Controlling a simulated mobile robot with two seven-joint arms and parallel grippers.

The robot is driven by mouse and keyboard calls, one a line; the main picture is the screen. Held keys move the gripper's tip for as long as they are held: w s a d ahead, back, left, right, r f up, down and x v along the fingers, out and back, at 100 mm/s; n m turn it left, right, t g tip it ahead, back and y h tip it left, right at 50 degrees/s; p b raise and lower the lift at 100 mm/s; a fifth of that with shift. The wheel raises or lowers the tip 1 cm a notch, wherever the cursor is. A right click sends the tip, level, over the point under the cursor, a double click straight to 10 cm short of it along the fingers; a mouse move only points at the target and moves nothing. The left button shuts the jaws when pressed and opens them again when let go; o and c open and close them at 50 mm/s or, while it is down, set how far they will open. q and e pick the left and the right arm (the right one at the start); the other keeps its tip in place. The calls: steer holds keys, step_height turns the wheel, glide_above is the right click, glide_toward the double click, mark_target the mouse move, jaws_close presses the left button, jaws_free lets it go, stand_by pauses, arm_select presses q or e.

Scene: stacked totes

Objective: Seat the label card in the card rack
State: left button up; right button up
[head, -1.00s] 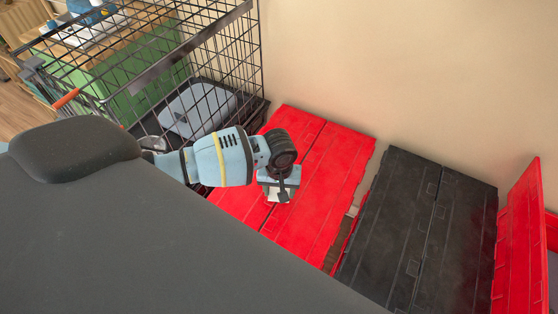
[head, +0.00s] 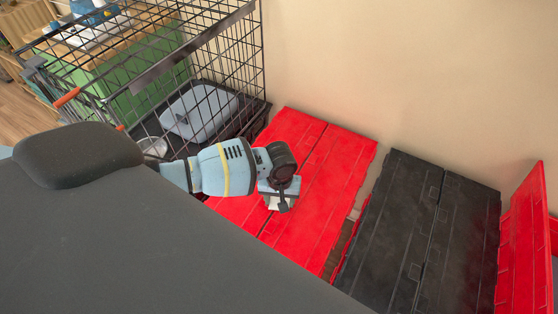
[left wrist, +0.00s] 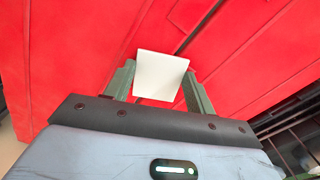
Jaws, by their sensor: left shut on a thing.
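The label card (left wrist: 160,75) is a small white square. In the left wrist view it sits between the two green fingers of my left gripper (left wrist: 158,88), which is shut on it. In the head view my left gripper (head: 278,203) hangs over the red tote lid, and a bit of the white card (head: 271,203) shows beneath it. How high the card is above the lid I cannot tell. The card rack cannot be made out in either view. My right gripper is in neither view.
The red tote lid (head: 335,190) lies under my left gripper, with a black tote lid (head: 425,220) to its right. A raised red flap (head: 523,235) stands at the far right. A black wire cage (head: 235,60) stands at the left, holding a grey-blue lidded item (head: 198,112).

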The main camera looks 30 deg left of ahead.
arm_select(q)
steer(key=o, duration=1)
steer(key=shift+s+f, duration=0.35)
steer(key=shift+f, duration=0.35)
steer(key=shift+o, duration=0.2)
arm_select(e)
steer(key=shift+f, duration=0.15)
arm_select(q)
steer(key=shift+a, duration=0.1)
steer(key=shift+w+a+r, duration=0.1)
steer(key=shift+w+r, duration=0.05)
steer(key=shift+r, duration=0.35)
step_height(320, 180, up, 13)
steer(key=p, duration=0.8)
steer(key=shift+w+d+f, duration=0.15)
steer(key=shift+w+d, duration=0.05)
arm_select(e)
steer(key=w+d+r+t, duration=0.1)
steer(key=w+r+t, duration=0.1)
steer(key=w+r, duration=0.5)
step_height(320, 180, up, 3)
